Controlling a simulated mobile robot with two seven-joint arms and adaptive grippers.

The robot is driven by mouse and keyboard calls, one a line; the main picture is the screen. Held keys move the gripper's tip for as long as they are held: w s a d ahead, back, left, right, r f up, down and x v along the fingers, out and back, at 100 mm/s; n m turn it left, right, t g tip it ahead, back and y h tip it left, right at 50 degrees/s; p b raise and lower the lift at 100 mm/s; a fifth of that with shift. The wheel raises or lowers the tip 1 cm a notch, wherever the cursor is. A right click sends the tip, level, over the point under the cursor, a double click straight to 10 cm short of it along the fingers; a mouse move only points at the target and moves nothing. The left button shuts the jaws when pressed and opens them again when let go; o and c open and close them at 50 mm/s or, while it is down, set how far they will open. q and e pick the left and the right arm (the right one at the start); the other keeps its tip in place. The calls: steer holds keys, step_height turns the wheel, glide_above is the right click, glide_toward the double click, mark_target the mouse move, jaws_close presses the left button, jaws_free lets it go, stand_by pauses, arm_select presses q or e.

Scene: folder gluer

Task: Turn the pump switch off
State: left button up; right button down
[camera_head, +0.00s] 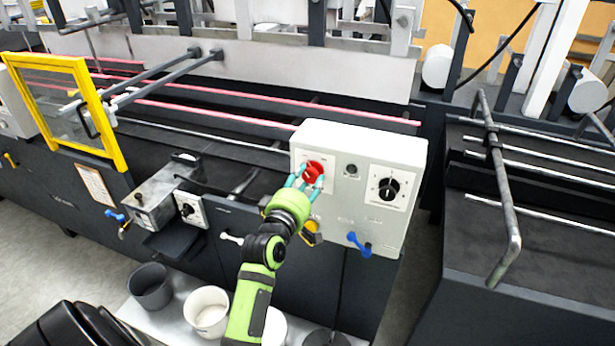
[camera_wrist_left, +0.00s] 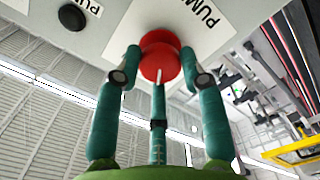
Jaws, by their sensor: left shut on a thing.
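The red pump switch (camera_head: 313,169) is a round knob on a white plate on the light grey control box (camera_head: 345,222). In the left wrist view the red switch (camera_wrist_left: 160,60) sits beside lettering that begins "PUM". My left gripper (camera_head: 309,180) is green with teal fingers. In the left wrist view the fingers of the left gripper (camera_wrist_left: 160,72) are shut around the knob, one on each side and one in front of it. The fingers hide part of the knob and plate in the head view. My right gripper is not in view.
The box also carries a dark button (camera_head: 351,170), a black rotary switch (camera_head: 389,189) and a blue-handled valve (camera_head: 359,243). Buckets (camera_head: 207,311) stand below. A yellow-framed guard (camera_head: 88,110) is at the left, and a bent metal bar (camera_head: 503,190) at the right.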

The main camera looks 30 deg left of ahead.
arm_select(q)
steer(key=shift+a+r+n, duration=0.25)
steer(key=shift+r+n, duration=0.2)
steer(key=shift+n, duration=0.05)
steer(key=o, duration=0.9)
steer(key=shift+o, duration=1.2)
steer(key=shift+f, duration=0.1)
steer(key=shift+a+f, duration=0.1)
steer(key=shift+f, duration=0.15)
steer(key=v, duration=1.2)
